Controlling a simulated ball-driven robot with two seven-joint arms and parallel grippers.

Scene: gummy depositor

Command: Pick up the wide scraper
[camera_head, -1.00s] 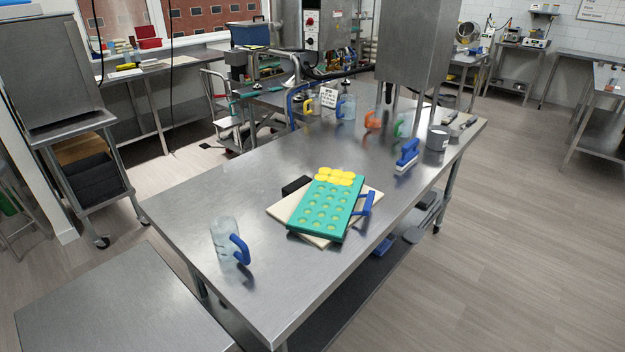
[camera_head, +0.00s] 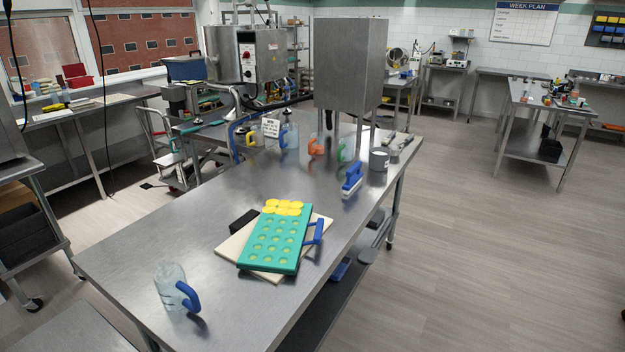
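I cannot tell for certain which thing is the wide scraper. A blue handle (camera_head: 314,232) sticks out at the right edge of the green mold (camera_head: 273,243); what it belongs to is partly hidden. A blue-handled tool with a pale lower edge (camera_head: 352,180) stands farther back on the steel table (camera_head: 215,213). Thin tools with dark handles (camera_head: 402,143) lie at the table's far right corner, too small to make out. Neither of my grippers is in view.
The mold, with yellow pieces (camera_head: 283,207) at its far end, lies on a cream board (camera_head: 233,248). A clear jug (camera_head: 171,286) stands at the near left, a grey pot (camera_head: 379,158) at the far right. A steel hopper (camera_head: 350,65) rises behind. Floor is clear at right.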

